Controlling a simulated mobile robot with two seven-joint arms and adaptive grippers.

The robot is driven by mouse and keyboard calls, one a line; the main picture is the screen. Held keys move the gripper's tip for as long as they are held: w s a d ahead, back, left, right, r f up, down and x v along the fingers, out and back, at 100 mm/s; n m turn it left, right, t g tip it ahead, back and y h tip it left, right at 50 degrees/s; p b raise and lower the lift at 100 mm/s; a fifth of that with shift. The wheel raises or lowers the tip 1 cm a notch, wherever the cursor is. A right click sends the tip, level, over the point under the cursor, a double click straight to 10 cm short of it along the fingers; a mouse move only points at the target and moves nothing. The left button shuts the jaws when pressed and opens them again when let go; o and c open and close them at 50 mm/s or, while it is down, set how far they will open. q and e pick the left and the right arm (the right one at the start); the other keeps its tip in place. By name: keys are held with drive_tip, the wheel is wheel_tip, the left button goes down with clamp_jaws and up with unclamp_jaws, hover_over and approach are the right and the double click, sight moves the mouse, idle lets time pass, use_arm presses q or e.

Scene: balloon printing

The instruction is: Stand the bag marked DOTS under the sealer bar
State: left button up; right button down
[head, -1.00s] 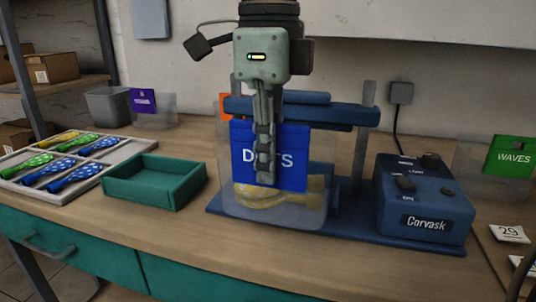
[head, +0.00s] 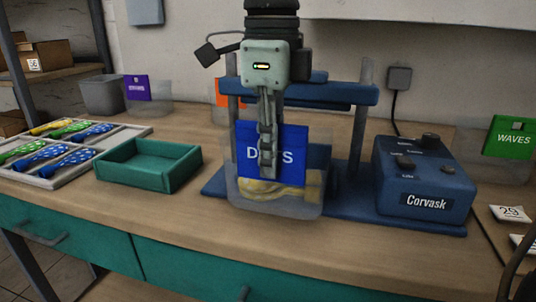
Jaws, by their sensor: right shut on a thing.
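The DOTS bag (head: 292,160) is clear with a blue header and has something yellow inside. It is upright in front of the sealer. My right gripper (head: 266,170) reaches down from above and is shut on the bag's blue header, covering part of the lettering. The sealer bar (head: 345,94) is a blue crossbar on two posts, behind and above the bag's header. The sealer base (head: 345,212) lies below it, partly hidden by the bag. I cannot tell whether the bag's bottom touches the base or the table. My left gripper is not in view.
The blue Corvask control box (head: 424,180) stands right of the bar. A green tray (head: 150,178) and a sorting tray with balloons (head: 97,152) lie left. The WAVES bag (head: 512,138) stands at right. A purple-header bag (head: 149,88) and grey bin (head: 103,95) stand behind.

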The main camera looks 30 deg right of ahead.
drive_tip(key=shift+w+d+p, duration=0.45)
drive_tip(key=shift+w+d, duration=0.8)
drive_tip(key=shift+d, duration=0.25)
drive_tip(key=shift+w+d+f, duration=0.15)
drive_tip(key=shift+w+d, duration=0.3)
drive_tip(key=shift+d, duration=0.05)
drive_tip(key=shift+w+d+f, duration=0.15)
drive_tip(key=shift+w+d, duration=0.25)
drive_tip(key=shift+d, duration=0.1)
drive_tip(key=shift+w+d, duration=0.2)
drive_tip(key=shift+d, duration=0.05)
drive_tip(key=c, duration=1.7)
unclamp_jaws()
drive_tip(key=shift+o, duration=0.7)
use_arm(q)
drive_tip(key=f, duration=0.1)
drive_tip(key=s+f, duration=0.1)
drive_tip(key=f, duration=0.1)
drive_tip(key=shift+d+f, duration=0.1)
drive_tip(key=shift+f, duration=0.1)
